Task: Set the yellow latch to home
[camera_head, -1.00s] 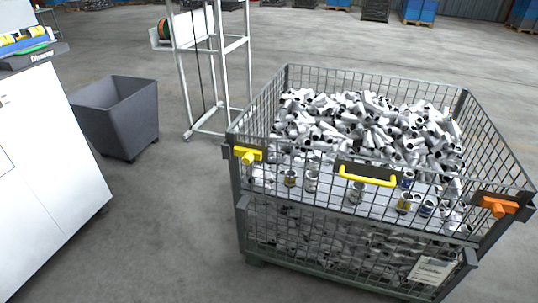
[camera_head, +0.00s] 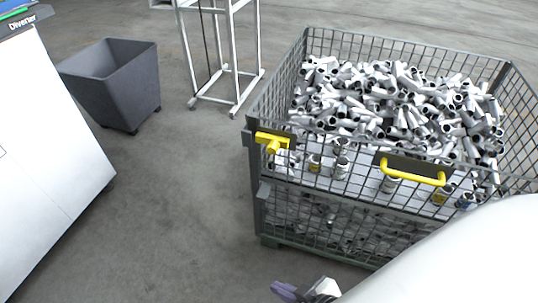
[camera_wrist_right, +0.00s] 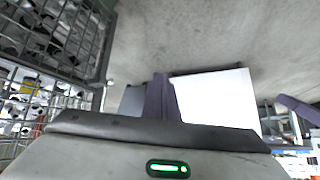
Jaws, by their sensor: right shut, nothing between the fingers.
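The yellow latch (camera_head: 272,142) sits at the left front corner of the wire mesh cage, with its knob sticking out toward me. My right gripper (camera_head: 284,290) is at the bottom of the head view, low in front of the cage and well below the latch, apart from it. Its dark purple fingers are shut and empty; they also show in the right wrist view (camera_wrist_right: 160,97). The latch cannot be made out in the wrist view. My left gripper is not seen in the head view.
The cage (camera_head: 256,200) is full of grey pipe fittings. A yellow handle (camera_head: 414,174) is on its front, right of the latch. A dark grey bin (camera_head: 112,88), a white cabinet (camera_head: 50,160) and a white frame stand (camera_head: 228,100) are left. Floor between is clear.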

